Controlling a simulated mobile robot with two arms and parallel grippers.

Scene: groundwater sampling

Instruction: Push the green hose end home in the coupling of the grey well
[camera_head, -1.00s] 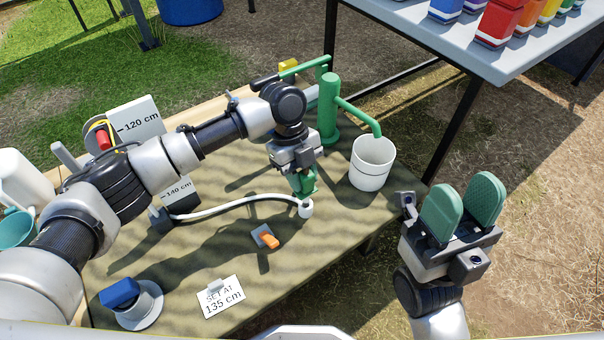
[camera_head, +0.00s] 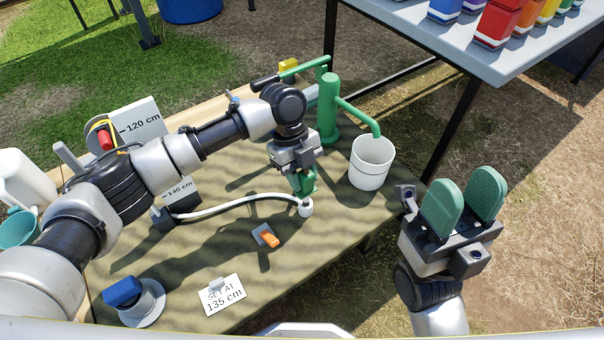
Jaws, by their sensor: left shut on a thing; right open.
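My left gripper (camera_head: 303,186) reaches down over the table and is shut on the end of the white hose (camera_head: 240,202). Its green finger pads largely hide what they hold, so I cannot see a green hose end. A white round piece (camera_head: 305,208) shows just below the fingertips. The hose runs left to a dark block (camera_head: 163,220) by the 140 cm sign. The grey round base with a blue cap (camera_head: 123,292) stands at the front left; I cannot tell whether it is the grey well. My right gripper (camera_head: 463,205) is open and empty, right of the table.
A green pump (camera_head: 328,110) with its spout over a white bucket (camera_head: 371,163) stands behind my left gripper. An orange-handled valve (camera_head: 269,238) and a "set at 135 cm" card (camera_head: 222,294) lie in front. A grey table (camera_head: 440,40) with coloured bottles stands at the back right.

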